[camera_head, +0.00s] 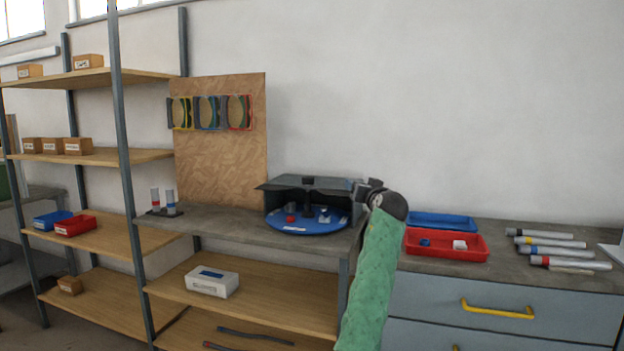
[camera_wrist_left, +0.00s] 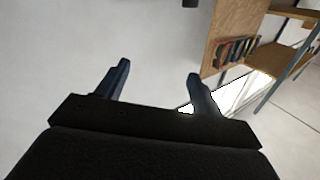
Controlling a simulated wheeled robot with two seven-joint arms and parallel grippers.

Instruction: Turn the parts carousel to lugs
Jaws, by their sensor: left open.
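The parts carousel is a blue round disc (camera_head: 300,229) partly inside a dark grey housing (camera_head: 275,190) on the grey bench. A white label lies on its front edge, too small to read. A red part (camera_head: 291,218) and a light part (camera_head: 324,218) sit on the disc. A dark post stands near its middle. My green-sleeved arm rises just right of the carousel, its dark wrist end apart from the disc as far as I can tell. My left gripper (camera_wrist_left: 158,85) is open and empty in the left wrist view, facing the wall and board. My right gripper is not seen.
A board (camera_head: 220,150) with coloured frames stands behind the bench. Two cylinders (camera_head: 163,200) stand left of the carousel. A red tray (camera_head: 446,244), a blue tray (camera_head: 440,221) and several tubes (camera_head: 556,252) lie on the right counter. Shelves (camera_head: 100,156) fill the left.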

